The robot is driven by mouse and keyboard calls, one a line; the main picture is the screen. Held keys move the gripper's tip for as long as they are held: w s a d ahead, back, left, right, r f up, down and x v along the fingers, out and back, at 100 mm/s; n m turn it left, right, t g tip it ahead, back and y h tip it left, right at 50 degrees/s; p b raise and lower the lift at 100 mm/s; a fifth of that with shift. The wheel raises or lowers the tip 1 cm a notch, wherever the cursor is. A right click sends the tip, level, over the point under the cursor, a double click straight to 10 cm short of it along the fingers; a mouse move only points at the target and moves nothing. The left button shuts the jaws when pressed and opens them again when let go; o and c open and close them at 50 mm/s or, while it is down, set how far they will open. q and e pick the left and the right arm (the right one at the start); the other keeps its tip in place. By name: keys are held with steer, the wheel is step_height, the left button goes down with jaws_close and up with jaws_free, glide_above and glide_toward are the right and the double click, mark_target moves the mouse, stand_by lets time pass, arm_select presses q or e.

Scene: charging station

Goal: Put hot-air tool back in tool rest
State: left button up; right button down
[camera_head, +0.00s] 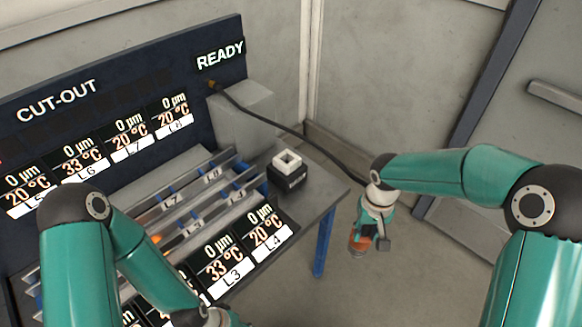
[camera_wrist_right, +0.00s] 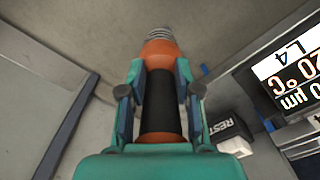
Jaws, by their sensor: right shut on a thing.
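The hot-air tool (camera_wrist_right: 160,105) has a black grip, an orange front and a ribbed metal nozzle. My right gripper (camera_wrist_right: 160,80) is shut on it, one finger on each side of the grip. In the head view my right gripper (camera_head: 371,234) hangs over open floor, right of the table, and the tool's orange part (camera_head: 357,242) shows below it. The tool rest (camera_head: 290,176), a black block with a white square top, stands on the table's right corner, apart from the tool; it also shows in the wrist view (camera_wrist_right: 222,128). My left gripper is mostly cut off at the bottom edge.
A dark cable (camera_head: 300,134) runs from the grey box (camera_head: 243,118) to the tool side. Slotted rails (camera_head: 190,200) and display panels (camera_head: 238,250) fill the table (camera_head: 318,190) left of the rest. Walls stand behind; the floor under my right gripper is clear.

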steer(key=shift+w+r+p, duration=0.1)
steer(key=shift+r+p, duration=2.25)
steer(key=shift+r, duration=4.45)
